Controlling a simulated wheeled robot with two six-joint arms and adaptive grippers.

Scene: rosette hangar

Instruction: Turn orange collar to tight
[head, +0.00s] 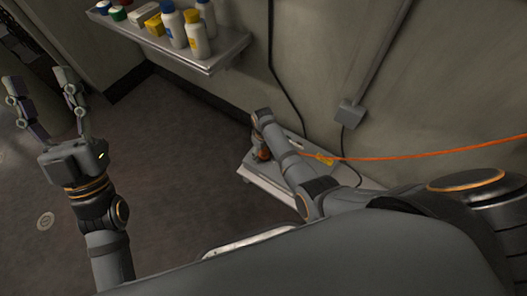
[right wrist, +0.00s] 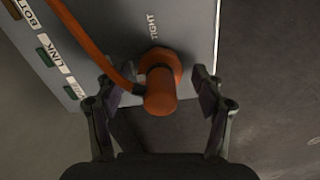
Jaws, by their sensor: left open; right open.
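The orange collar (right wrist: 160,66) sits on a light grey panel (right wrist: 190,25) in the right wrist view, with the word TIGHT printed beside it. An orange fitting with a cable (right wrist: 160,95) sticks out from the collar toward the camera. My right gripper (right wrist: 162,88) is open, with one finger on each side of the fitting and visible gaps to both. In the head view the collar shows as a small orange spot (head: 263,153) beside my right arm, and the right fingers are mostly hidden. My left gripper (head: 40,82) is open and empty above the floor at the left.
An orange cable (head: 430,153) runs from the low grey unit (head: 262,180) off to the right. A wall shelf (head: 205,62) with bottles and boxes stands at the top. The panel also carries labels reading BOTT and LINK (right wrist: 62,50).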

